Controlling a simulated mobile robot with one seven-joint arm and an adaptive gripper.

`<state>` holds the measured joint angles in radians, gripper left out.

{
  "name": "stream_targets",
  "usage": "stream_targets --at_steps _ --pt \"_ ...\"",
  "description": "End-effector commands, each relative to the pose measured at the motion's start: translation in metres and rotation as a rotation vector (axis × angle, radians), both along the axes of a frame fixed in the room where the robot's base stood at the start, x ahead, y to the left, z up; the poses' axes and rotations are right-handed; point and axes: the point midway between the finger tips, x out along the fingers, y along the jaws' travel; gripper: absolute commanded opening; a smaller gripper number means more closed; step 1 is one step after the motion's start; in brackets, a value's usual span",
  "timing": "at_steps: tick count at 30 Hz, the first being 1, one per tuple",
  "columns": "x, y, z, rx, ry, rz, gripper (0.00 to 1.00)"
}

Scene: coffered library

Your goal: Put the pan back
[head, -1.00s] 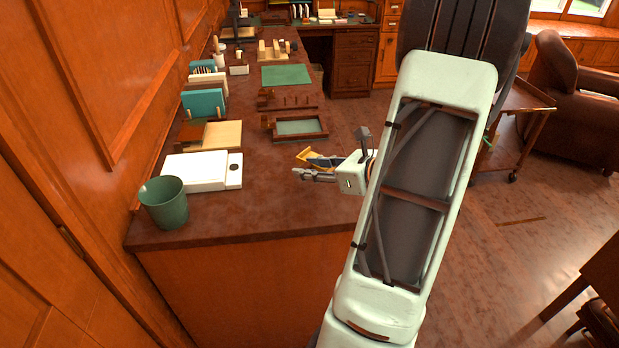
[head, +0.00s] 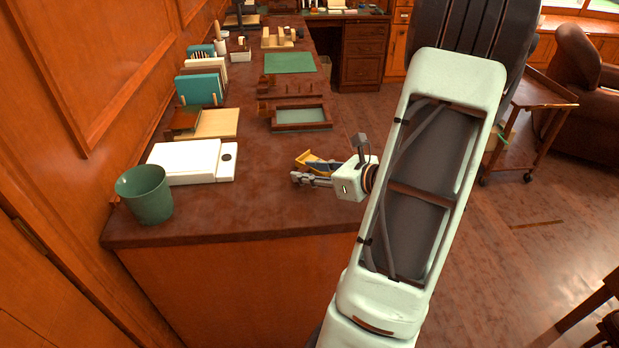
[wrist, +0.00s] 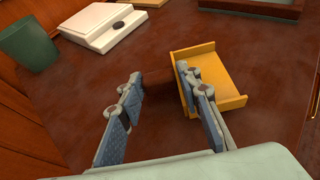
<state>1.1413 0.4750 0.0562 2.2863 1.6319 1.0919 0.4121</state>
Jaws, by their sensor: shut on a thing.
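The pan (head: 318,163) is a small yellow, low-walled tray, seen over the desk top in the head view. In the wrist view the yellow pan (wrist: 222,83) lies beside the right finger, with a dark brown part at its left side between the fingertips. My gripper (head: 305,172) is shut on the pan; the fingers stand apart in the wrist view (wrist: 163,84), and the exact contact is partly hidden. I cannot tell whether the pan touches the desk. A white scale-like device (head: 188,160) with a dark round knob lies to the left.
A green bin (head: 147,196) stands at the desk's near left corner. Behind are a brown framed tray (head: 301,117), a wooden rack, upright folders (head: 200,88) and a green mat (head: 289,63). The desk (head: 235,205) is bare between the scale-like device and my gripper.

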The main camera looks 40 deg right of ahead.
Motion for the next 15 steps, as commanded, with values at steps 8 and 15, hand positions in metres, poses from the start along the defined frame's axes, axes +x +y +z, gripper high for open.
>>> stream_targets --at_steps 8,15 --pt "-0.0014 0.0025 -0.0106 -0.002 -0.002 -0.006 0.08" --pt "-0.0014 0.0026 -0.0158 -0.002 -0.002 -0.006 0.08"
